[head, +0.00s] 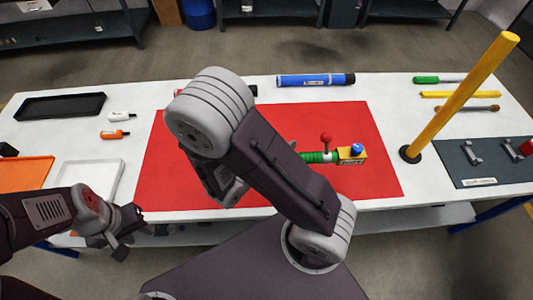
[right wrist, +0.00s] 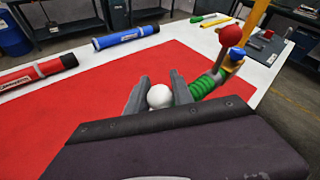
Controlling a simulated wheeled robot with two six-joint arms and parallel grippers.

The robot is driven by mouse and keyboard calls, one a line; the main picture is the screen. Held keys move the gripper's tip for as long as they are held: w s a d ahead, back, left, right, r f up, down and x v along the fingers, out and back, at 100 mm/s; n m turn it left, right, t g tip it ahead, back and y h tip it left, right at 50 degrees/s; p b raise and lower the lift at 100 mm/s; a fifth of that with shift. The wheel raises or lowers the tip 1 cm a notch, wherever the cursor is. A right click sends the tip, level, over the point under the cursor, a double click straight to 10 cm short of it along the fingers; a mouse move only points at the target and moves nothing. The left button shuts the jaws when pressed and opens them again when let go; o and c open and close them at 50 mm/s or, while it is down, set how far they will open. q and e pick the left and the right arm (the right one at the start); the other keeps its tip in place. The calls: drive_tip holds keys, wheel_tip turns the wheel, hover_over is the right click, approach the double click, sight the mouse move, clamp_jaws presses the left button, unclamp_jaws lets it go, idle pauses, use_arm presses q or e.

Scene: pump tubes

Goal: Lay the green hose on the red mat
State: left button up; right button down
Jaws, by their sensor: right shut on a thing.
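The green hose (head: 313,157) is ribbed and shows in the head view over the right part of the red mat (head: 165,170). Its right end meets a yellow block (head: 352,155) with a blue knob. A red-knobbed lever (head: 326,140) stands beside it. In the right wrist view, the hose (right wrist: 203,85) runs behind the finger of my right gripper (right wrist: 160,97). That gripper is shut on a white rounded piece, apparently the hose's end. My arm hides these fingers in the head view. My left gripper (head: 122,232) hangs at the table's front left edge, away from the hose; its jaw opening is unclear.
A blue tube (head: 310,80) and a partly hidden red tube (right wrist: 40,72) lie behind the mat. A yellow post (head: 460,95) stands at the right, near a dark grey mat (head: 480,170). Orange (head: 25,170) and white (head: 88,178) trays are at the left. Much of the red mat is clear.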

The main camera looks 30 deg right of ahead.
drive_tip(key=w+a+f, duration=0.2)
drive_tip(key=w+f, duration=0.1)
drive_tip(key=w+a+f, duration=0.2)
drive_tip(key=w+f, duration=0.1)
drive_tip(key=f, duration=0.1)
drive_tip(key=w+a+f, duration=0.3)
drive_tip(key=shift+f, duration=0.3)
drive_tip(key=shift+w+f, duration=0.1)
drive_tip(key=shift+f, duration=0.25)
drive_tip(key=c, duration=1.1)
unclamp_jaws()
drive_tip(key=shift+r, duration=0.1)
